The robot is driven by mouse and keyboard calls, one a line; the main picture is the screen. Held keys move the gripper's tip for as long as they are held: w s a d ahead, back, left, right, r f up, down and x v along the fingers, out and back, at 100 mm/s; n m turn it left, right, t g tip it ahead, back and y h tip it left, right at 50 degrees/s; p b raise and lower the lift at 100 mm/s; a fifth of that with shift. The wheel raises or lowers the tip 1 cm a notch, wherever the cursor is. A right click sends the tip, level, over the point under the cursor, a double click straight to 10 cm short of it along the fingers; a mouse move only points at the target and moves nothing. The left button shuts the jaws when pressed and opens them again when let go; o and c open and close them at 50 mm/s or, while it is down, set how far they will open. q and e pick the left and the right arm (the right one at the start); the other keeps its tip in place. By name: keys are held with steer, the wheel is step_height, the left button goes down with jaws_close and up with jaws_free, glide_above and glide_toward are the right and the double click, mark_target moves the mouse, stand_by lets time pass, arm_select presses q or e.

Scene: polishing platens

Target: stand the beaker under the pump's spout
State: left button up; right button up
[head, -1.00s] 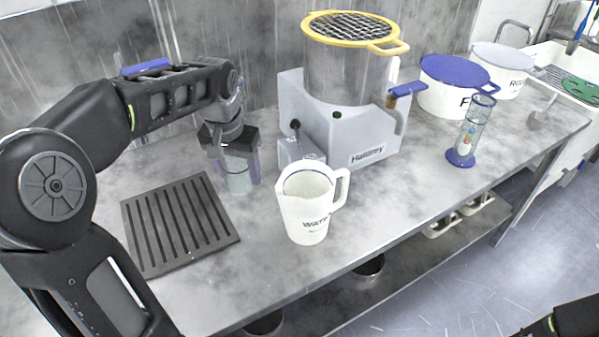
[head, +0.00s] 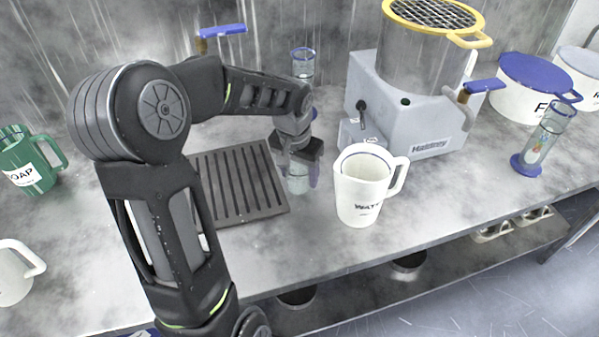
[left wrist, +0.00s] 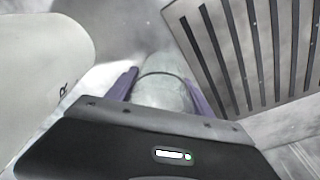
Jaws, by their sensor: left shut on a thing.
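My left gripper (head: 299,163) is shut on a clear glass beaker (head: 298,184), holding it upright low at the counter, between the slatted grate and the white WATER jug. I cannot tell whether its base touches the counter. In the left wrist view the beaker (left wrist: 163,88) sits between two purple fingers (left wrist: 160,92). A blue handle (head: 222,31) shows at the back, behind my left arm; it may be the pump's, but its body and spout are hidden. My right gripper is not in view.
The slatted dark grate (head: 240,182) lies left of the beaker; the WATER jug (head: 362,200) stands close on its right. Behind are a grey Haldrey machine (head: 425,130) and a glass cylinder (head: 303,62). A green SOAP jug (head: 28,160) is far left. The counter's front strip is clear.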

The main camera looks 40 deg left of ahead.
arm_select(q)
steer(key=shift+f, duration=0.15)
steer(key=shift+f, duration=0.1)
steer(key=shift+f, duration=0.15)
steer(key=o, duration=1.4)
steer(key=shift+c, duration=0.2)
steer(key=r, duration=0.4)
steer(key=s+r, duration=0.1)
steer(key=r, duration=0.7)
steer(key=shift+s+d+r, duration=0.2)
steer(key=shift+s, duration=0.2)
steer(key=shift+o, duration=0.5)
